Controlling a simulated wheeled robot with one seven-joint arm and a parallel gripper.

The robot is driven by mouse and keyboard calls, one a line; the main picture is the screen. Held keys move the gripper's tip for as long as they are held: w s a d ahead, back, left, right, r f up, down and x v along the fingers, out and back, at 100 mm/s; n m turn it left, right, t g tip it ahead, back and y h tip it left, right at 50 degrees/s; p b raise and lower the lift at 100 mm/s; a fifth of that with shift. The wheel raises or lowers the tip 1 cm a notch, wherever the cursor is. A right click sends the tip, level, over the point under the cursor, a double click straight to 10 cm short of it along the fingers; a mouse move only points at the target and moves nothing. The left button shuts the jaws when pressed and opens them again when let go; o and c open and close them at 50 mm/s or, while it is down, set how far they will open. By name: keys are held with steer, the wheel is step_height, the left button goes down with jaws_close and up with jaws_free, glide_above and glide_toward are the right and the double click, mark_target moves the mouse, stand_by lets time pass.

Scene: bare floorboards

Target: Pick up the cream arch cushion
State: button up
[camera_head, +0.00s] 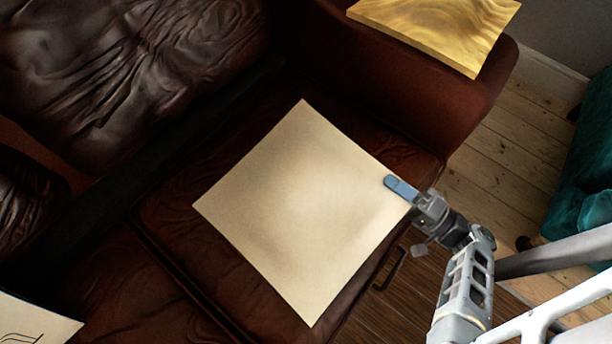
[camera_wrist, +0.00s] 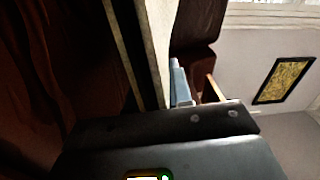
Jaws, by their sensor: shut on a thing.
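A square, plain cream cushion (camera_head: 300,210) is over the brown leather sofa seat in the head view. No arch pattern shows on the face I see. My gripper (camera_head: 402,188) is shut on its right corner, with one blue-grey finger lying over the top face. I cannot tell whether the cushion rests on the seat or hangs just above it. In the wrist view the cushion (camera_wrist: 155,40) is a pale strip seen edge-on beside my gripper's finger (camera_wrist: 180,86). A second pale cushion (camera_head: 30,322) with thin curved lines is cut off at the lower left.
The sofa's armrest (camera_head: 405,85) rises behind the cushion, with a yellow patterned square (camera_head: 440,28) on it. The leather backrest (camera_head: 130,70) is at the upper left. Wooden floor (camera_head: 510,140) lies to the right, before a teal piece of furniture (camera_head: 590,165).

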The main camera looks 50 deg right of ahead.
jaws_close()
stand_by(0.3)
steer(key=shift+r, duration=0.5)
step_height(320, 180, up, 4)
steer(key=shift+s+d+f+p, duration=0.1)
steer(key=shift+s+d+p, duration=0.05)
steer(key=shift+p, duration=0.8)
steer(key=s+d+r+p, duration=0.1)
steer(key=s+d+r, duration=0.5)
steer(key=s+d, duration=0.1)
steer(key=shift+s+d+r, duration=0.15)
steer(key=shift+s+d, duration=0.05)
steer(key=shift+s, duration=0.55)
steer(key=shift+r, duration=0.1)
